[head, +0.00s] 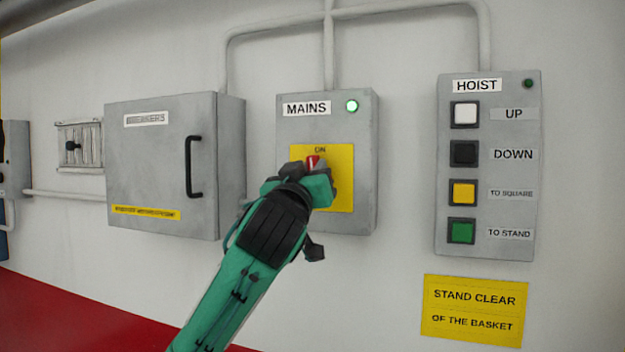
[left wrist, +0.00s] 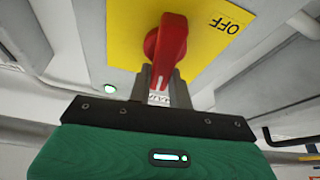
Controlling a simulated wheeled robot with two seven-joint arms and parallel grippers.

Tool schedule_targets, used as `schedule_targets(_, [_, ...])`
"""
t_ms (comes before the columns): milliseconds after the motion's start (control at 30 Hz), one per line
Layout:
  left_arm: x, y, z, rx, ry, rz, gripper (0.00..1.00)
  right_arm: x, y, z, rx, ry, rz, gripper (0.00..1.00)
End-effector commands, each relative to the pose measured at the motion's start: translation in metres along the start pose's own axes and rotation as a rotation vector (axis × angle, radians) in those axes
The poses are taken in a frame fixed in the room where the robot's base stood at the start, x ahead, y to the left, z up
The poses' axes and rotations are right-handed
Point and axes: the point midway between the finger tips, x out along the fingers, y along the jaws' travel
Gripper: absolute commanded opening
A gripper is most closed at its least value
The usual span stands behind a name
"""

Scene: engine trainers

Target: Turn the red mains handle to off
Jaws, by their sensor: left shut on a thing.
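The red mains handle (head: 313,161) is on the yellow plate (head: 341,185) of the grey MAINS box (head: 364,130). Its visible red tip is just below the ON label, and the rest is hidden behind my gripper. My left gripper (head: 320,170) is at the plate, shut on the handle. In the left wrist view the red handle (left wrist: 168,42) rises from between the fingers (left wrist: 160,86), with a finger on each side. The OFF label (left wrist: 223,22) is to its right there. A green lamp (head: 352,106) glows on the box. My right gripper is not in view.
A grey breaker cabinet (head: 150,165) with a black handle (head: 189,166) is left of the MAINS box. The HOIST panel (head: 487,240) with several buttons is to the right. A yellow warning sign (head: 473,310) is below it. Bare wall separates the boxes.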

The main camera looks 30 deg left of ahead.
Motion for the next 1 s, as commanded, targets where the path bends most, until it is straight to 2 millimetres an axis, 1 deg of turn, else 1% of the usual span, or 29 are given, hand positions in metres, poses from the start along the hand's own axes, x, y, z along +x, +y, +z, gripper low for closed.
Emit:
schedule_targets(33, [-0.003,0.001,0.009,-0.039,-0.008,-0.010,0.00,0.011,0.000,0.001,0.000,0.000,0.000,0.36])
schedule_targets(400, [-0.002,-0.003,0.011,-0.330,-0.014,-0.131,0.00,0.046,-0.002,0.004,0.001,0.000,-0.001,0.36])
schedule_targets(700, [-0.003,-0.006,0.012,-0.586,-0.016,-0.237,0.00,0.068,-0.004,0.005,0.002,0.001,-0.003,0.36])
schedule_targets(1000, [-0.003,-0.010,0.013,-0.849,-0.016,-0.348,0.00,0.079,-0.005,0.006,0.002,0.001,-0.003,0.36])
